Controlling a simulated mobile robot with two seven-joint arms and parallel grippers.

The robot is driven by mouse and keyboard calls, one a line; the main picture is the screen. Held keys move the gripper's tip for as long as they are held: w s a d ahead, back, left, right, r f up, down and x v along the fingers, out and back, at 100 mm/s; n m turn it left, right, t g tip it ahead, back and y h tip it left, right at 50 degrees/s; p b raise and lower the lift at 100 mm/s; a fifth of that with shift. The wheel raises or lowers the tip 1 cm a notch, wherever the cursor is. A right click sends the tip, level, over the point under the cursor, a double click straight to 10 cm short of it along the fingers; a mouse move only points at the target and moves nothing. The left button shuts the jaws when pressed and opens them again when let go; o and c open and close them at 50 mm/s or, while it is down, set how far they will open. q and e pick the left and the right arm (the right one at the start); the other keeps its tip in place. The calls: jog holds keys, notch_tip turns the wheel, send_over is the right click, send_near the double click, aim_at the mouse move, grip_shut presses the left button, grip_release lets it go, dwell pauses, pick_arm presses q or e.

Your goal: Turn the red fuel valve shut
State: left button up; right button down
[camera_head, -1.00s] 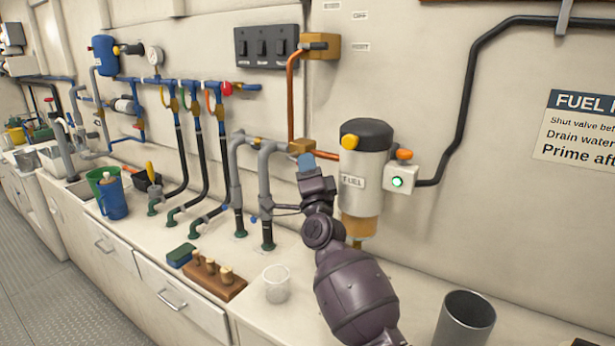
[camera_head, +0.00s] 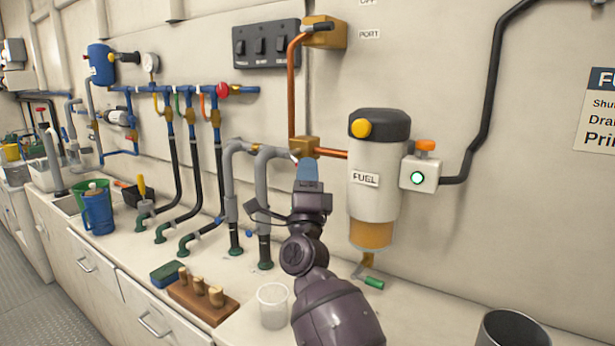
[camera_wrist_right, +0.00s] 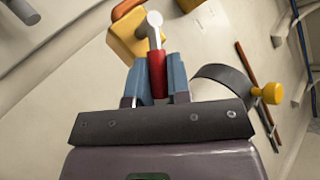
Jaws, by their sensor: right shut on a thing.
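The red fuel valve's handle (camera_wrist_right: 157,75) sits between the two blue fingers of my right gripper (camera_wrist_right: 157,82) in the right wrist view. Its silver lever (camera_wrist_right: 155,28) runs up to a brass valve block (camera_wrist_right: 130,35). In the head view the brass block (camera_head: 304,146) joins copper pipes just left of the fuel filter (camera_head: 376,185). My right gripper (camera_head: 308,168) is right below and in front of that block, shut on the handle. The fingers and wrist hide most of the handle there. My left gripper is not in view.
A white box with a green light (camera_head: 420,175) is right of the filter. A green-handled drain (camera_head: 372,282) is below it. Grey pipes (camera_head: 264,190) stand close left of my wrist. A clear cup (camera_head: 273,303), wooden plug block (camera_head: 203,303) and metal cup (camera_head: 512,330) stand on the counter.

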jog(key=shift+f, duration=0.1)
dwell(0.3)
jog(key=c, duration=1.1)
grip_release()
jog(key=shift+v, duration=3.7)
